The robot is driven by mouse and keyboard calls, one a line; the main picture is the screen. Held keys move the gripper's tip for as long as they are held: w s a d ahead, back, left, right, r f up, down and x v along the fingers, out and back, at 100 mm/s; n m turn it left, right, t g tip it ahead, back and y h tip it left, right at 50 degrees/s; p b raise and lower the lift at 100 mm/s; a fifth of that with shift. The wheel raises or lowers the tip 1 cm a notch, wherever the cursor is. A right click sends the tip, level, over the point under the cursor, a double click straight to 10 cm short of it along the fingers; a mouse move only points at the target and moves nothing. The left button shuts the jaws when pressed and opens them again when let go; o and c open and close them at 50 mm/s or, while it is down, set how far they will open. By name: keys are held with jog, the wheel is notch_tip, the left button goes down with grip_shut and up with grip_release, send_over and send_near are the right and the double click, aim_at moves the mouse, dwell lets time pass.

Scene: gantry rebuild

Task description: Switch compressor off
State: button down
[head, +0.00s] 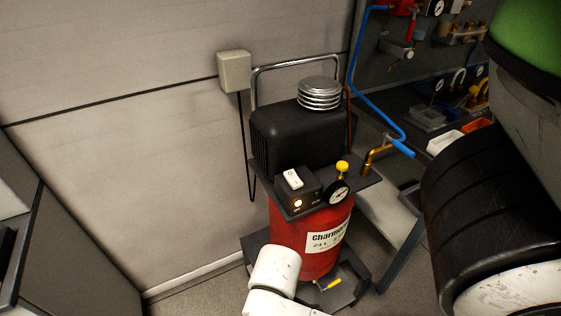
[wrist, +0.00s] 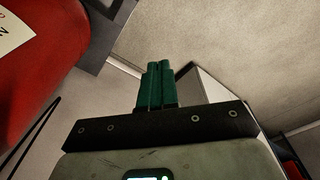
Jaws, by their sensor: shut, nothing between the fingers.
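The compressor has a red tank (head: 300,240) with a white label, a black motor housing (head: 285,138) and a ribbed silver cap on top. A dark switch box (head: 312,190) sits on its front shelf. The box carries a white rocker switch (head: 292,179) marked 0, and a small lamp below it glows warm. In the wrist view, the green fingers of my gripper (wrist: 155,70) are shut together and empty. The red tank (wrist: 35,65) shows at the left, apart from the fingertips. The switch is not in the wrist view, and the fingers are not visible in the head view.
A pressure gauge (head: 338,192) and a yellow knob (head: 342,167) stand right of the switch. A brass pipe (head: 372,160) and blue hose (head: 360,95) run toward the tool wall. A wall box (head: 234,71) has a hanging cable. A grey cabinet (head: 75,255) stands at left.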

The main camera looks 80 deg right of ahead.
jog(key=w+d+r+m+t+h+p, duration=0.25)
jog(key=w+d+r+m, duration=0.4)
jog(key=d+r, duration=0.35)
jog(key=w+d+r+m+t+h+p, duration=0.1)
jog(key=w+d+r+m+h+p, duration=0.15)
jog(key=w+d+r+m, duration=0.7)
jog(key=s+d+r+m+g+h, duration=0.1)
jog(key=s+d+r+m, duration=0.2)
jog(key=s+r+m, duration=0.1)
jog(key=s+d+r+m+g+h, duration=0.1)
jog(key=s+d+r+m, duration=0.3)
jog(key=r+m, duration=0.2)
jog(key=s+d+r+m+g, duration=0.1)
jog(key=s+d+r+m, duration=0.2)
jog(key=r, duration=0.4)
jog(key=shift+s+d+r+m+h+p, duration=0.15)
jog(key=shift+s+r+m+h+p, duration=0.1)
jog(key=shift+m, duration=0.4)
jog(key=shift+s+d+r+m+h+p, duration=0.1)
jog(key=shift+s+r+m+h, duration=0.1)
jog(key=shift+m, duration=0.45)
jog(key=s+a+f+m+y, duration=0.2)
jog(key=s+a+m+y, duration=0.2)
jog(key=m, duration=1)
jog(key=a+y, duration=0.2)
jog(key=y, duration=0.1)
jog(key=shift+s+a, duration=0.3)
jog(key=shift+s, duration=0.05)
